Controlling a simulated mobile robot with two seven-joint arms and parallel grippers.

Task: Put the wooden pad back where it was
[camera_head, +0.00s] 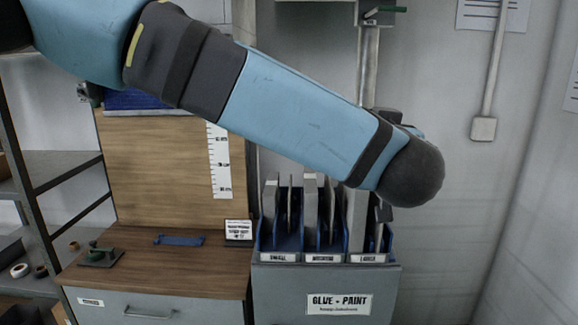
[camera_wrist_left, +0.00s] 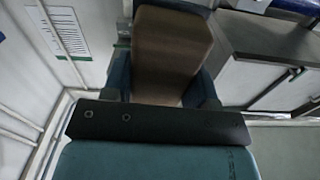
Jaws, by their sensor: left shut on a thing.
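In the wrist view my left gripper (camera_wrist_left: 163,84) has its two blue-grey fingers on either side of a brown, wood-coloured pad (camera_wrist_left: 170,45) and is shut on it. The pad extends away from the camera beyond the fingers. In the head view my left arm crosses from the upper left to the middle right, and its rounded wrist hides the gripper and pad almost wholly. The grey rack (camera_head: 275,280) stands below the arm, with grey panels upright in its blue slots, labelled small, medium and large. The wrist is above the rack's right part. My right gripper is not in view.
A wooden-topped cabinet (camera_head: 165,272) stands left of the rack. A metal shelf (camera_head: 40,220) is at far left. The floor right of the rack looks clear.

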